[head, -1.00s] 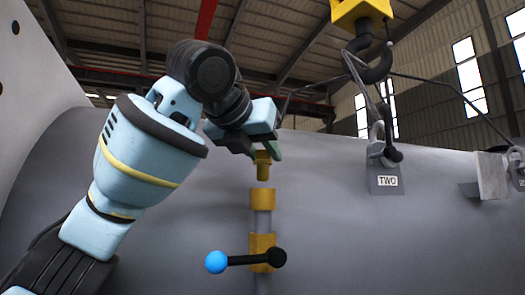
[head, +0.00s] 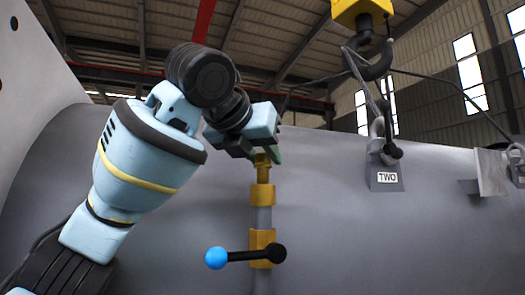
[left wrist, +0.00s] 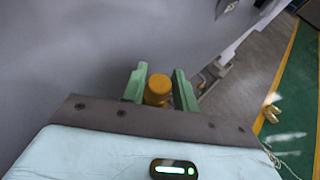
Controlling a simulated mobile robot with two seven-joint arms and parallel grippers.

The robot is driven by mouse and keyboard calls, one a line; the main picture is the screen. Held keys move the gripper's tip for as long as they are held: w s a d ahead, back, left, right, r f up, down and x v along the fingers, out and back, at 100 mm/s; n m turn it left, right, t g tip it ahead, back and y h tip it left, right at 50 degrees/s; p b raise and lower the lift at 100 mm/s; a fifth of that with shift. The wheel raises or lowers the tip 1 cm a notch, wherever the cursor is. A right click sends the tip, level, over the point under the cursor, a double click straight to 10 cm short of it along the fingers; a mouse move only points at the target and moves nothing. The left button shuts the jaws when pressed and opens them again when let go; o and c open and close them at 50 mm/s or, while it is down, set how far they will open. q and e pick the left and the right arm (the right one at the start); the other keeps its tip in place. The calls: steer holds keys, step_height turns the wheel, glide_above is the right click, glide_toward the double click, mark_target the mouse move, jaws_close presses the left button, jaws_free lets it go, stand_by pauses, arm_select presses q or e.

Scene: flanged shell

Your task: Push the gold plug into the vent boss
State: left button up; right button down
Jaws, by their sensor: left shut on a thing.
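The gold plug (head: 263,172) points down from my left gripper (head: 264,157), which is shut on its upper part. Its lower end meets the top of the gold vent boss (head: 262,196), with no gap showing in the head view. How deep it sits inside the boss cannot be told. In the left wrist view the round top of the plug (left wrist: 158,88) shows between the green fingers of the left gripper (left wrist: 158,84). My right gripper is in neither view.
Below the boss, a grey pipe leads to a gold valve (head: 262,247) with a black lever and blue knob (head: 216,258). The large grey shell (head: 360,235) fills the background.

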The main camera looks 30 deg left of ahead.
arm_select(q)
steer(key=shift+f, duration=1.45)
steer(key=o, duration=1)
steer(key=v, duration=0.8)
steer(key=shift+w+f, duration=0.1)
